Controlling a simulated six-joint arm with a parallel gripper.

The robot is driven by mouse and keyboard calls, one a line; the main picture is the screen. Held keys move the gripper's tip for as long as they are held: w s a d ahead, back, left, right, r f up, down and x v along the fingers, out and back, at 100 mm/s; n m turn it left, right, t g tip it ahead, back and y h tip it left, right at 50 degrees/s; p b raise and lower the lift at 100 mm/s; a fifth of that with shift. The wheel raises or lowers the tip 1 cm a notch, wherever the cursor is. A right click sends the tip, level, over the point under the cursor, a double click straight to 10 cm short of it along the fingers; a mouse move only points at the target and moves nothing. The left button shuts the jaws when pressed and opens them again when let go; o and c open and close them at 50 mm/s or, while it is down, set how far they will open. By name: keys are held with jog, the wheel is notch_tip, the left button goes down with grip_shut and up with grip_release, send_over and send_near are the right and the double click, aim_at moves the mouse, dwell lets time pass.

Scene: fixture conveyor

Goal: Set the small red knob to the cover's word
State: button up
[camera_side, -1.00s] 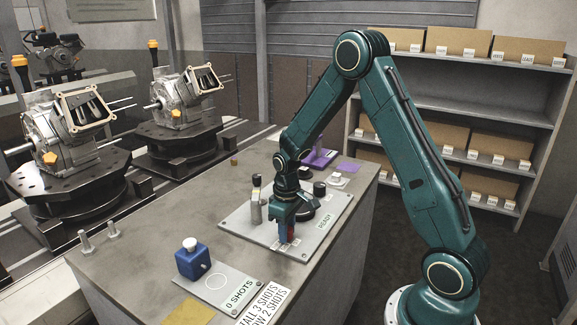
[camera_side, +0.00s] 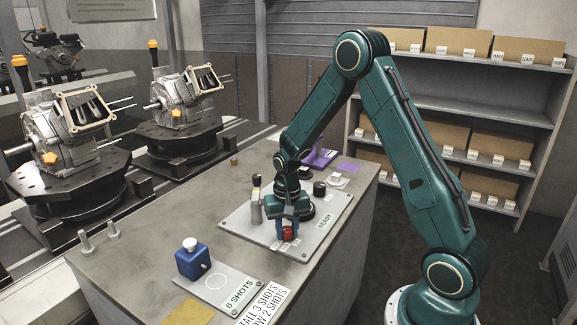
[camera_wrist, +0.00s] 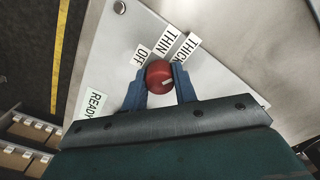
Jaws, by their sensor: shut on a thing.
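The small red knob (camera_wrist: 159,77) sits on a light grey panel (camera_wrist: 118,48), with the labels OFF (camera_wrist: 140,56), THIN (camera_wrist: 163,44) and THICK (camera_wrist: 187,48) fanned along one side of it. A short pale mark shows on the knob's top; I cannot tell surely which label it points at. My gripper (camera_wrist: 161,87) is shut on the knob, one blue finger on each side. In the side view the knob (camera_side: 288,233) shows between the fingers of my gripper (camera_side: 288,232), low over the panel's front part. I cannot make out a cover's word.
A READY label (camera_side: 325,229) lies on the panel. A grey cylinder (camera_side: 255,207) and a black knob (camera_side: 319,189) stand near my gripper. A blue block (camera_side: 193,262) stands on a plate marked 0 SHOTS (camera_side: 240,293) at front left.

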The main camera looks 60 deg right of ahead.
aim_at(287, 228)
jog(key=shift+r, duration=0.1)
dwell(0.4)
jog(key=o, duration=1)
notch_tip(287, 228, up, 14)
jog(key=shift+f, duration=0.1)
dwell(0.5)
